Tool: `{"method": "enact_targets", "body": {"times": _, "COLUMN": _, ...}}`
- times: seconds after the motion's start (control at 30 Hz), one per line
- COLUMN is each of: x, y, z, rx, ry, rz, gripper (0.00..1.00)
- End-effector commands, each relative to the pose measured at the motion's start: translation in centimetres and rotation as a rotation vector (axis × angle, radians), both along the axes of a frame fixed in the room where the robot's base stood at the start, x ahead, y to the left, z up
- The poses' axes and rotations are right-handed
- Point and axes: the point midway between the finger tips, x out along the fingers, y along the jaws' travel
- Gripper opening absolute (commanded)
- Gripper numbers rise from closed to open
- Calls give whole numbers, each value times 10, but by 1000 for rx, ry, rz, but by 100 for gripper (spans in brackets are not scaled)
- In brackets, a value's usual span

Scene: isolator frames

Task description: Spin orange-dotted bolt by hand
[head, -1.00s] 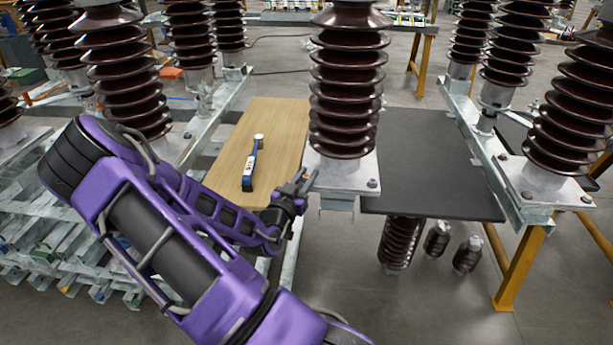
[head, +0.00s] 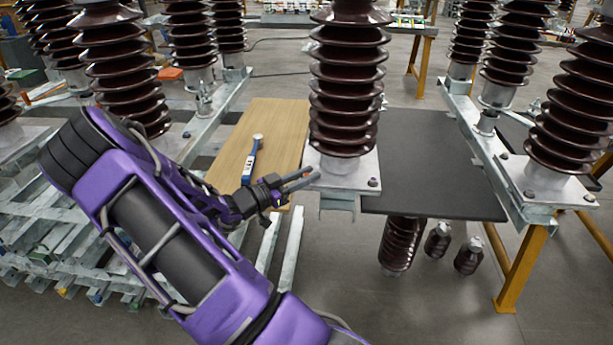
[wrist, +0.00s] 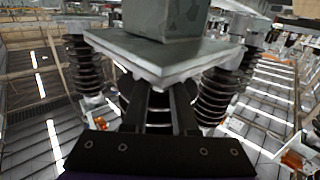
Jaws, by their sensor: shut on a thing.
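The central brown ribbed insulator (head: 346,90) stands upright on a grey square base plate (head: 345,178). My gripper (head: 314,173) reaches in from the left, its fingertips at the plate's left front corner. It is shut on a bolt there, which the fingers hide in the head view. No orange dot can be made out. In the wrist view the two dark fingers (wrist: 160,90) run up to the corner of the base plate (wrist: 165,65). Another bolt (head: 373,182) shows at the plate's right corner, clear of the gripper.
A blue-and-white tool (head: 249,165) lies on the wooden board (head: 280,125) behind my gripper. A dark board (head: 425,160) lies right of the insulator. More insulators on steel rails stand at both sides. Small brown insulators (head: 401,244) stand below the dark board.

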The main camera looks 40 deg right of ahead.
Motion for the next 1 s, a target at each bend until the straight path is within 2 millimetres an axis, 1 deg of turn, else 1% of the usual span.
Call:
{"method": "enact_targets", "body": {"times": 0.1, "x": 1, "y": 0, "z": 0, "rx": 0, "ry": -3, "rz": -61, "gripper": 0}}
{"method": "enact_targets", "body": {"times": 0.3, "x": 0, "y": 0, "z": 0, "rx": -1, "ry": -2, "rz": -127, "gripper": 0}}
{"method": "enact_targets", "body": {"times": 0.83, "x": 0, "y": 0, "z": 1, "rx": -4, "ry": 0, "rz": -151, "gripper": 0}}
{"method": "enact_targets", "body": {"times": 0.87, "x": 0, "y": 0, "z": 1, "rx": -4, "ry": 0, "rz": -151, "gripper": 30}}
{"method": "enact_targets", "body": {"times": 1.0, "x": 0, "y": 0, "z": 1, "rx": -3, "ry": 0, "rz": -151, "gripper": 55}}
